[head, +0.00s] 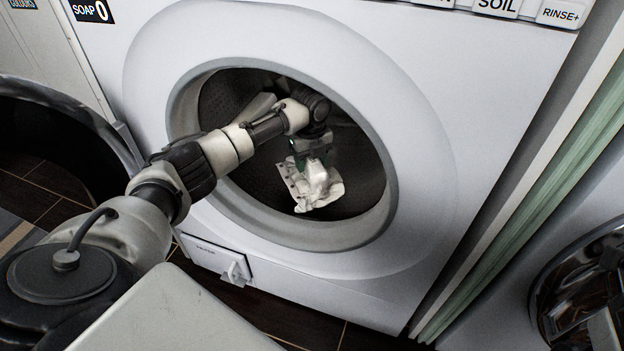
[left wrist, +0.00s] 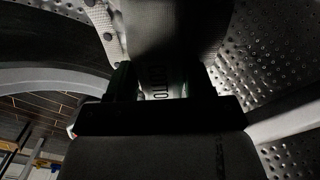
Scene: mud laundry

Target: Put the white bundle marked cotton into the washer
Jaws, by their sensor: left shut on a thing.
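The washer (head: 425,120) is white, with a round open mouth and a dark perforated drum. My left arm reaches through the mouth, and my left gripper (head: 312,160) is inside the drum. It is shut on the white bundle (head: 318,189), which hangs below the fingers near the lower part of the opening. In the left wrist view the bundle (left wrist: 160,92) shows between the fingers, with part of a dark printed word on it. I cannot tell whether the bundle touches the drum wall. My right gripper is not in view.
A small drawer with a latch (head: 236,270) is at the washer's lower front. Another round dark opening (head: 50,130) stands at the left, and a shiny round door (head: 590,285) at the lower right.

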